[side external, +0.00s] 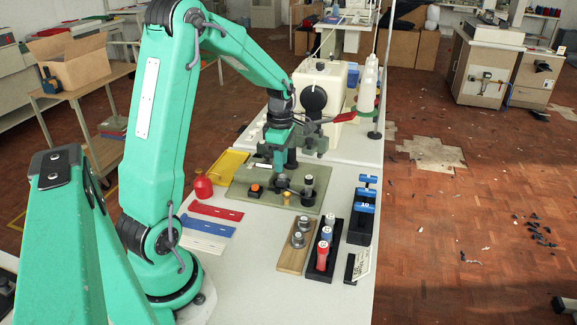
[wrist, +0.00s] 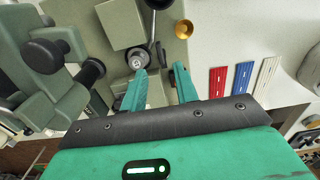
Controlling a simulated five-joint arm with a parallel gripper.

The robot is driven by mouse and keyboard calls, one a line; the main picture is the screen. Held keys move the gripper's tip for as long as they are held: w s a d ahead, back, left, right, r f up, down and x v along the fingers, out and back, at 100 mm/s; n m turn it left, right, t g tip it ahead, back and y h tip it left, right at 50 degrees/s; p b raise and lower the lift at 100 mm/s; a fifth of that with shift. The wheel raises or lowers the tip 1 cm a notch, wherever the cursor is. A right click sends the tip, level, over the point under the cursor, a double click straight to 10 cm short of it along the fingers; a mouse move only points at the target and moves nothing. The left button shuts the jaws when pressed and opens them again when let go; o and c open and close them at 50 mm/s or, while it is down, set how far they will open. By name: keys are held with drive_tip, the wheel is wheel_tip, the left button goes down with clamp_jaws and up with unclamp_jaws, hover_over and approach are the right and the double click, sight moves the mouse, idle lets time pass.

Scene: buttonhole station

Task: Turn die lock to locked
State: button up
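My gripper (wrist: 160,78) is open in the wrist view, its two teal fingers apart with nothing seen between them. In the side view my gripper (side external: 281,178) points down, low over the green base plate (side external: 243,192) of the buttonhole machine. A round silver-topped fitting (wrist: 138,62) with a dark rim lies just past the left fingertip. A thin lever with a black knob (wrist: 157,4) runs beside it. This may be the die lock, but I cannot tell for certain, nor whether it is locked. The side view shows a black-and-silver post (side external: 308,188) right of my gripper.
The cream machine head (side external: 322,92) stands behind. A wooden die board (side external: 295,252) and black racks (side external: 323,262) stand in front.

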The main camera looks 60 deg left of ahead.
sight(277, 187)
drive_tip(key=shift+f, duration=3.15)
drive_tip(key=shift+c, duration=0.2)
clamp_jaws()
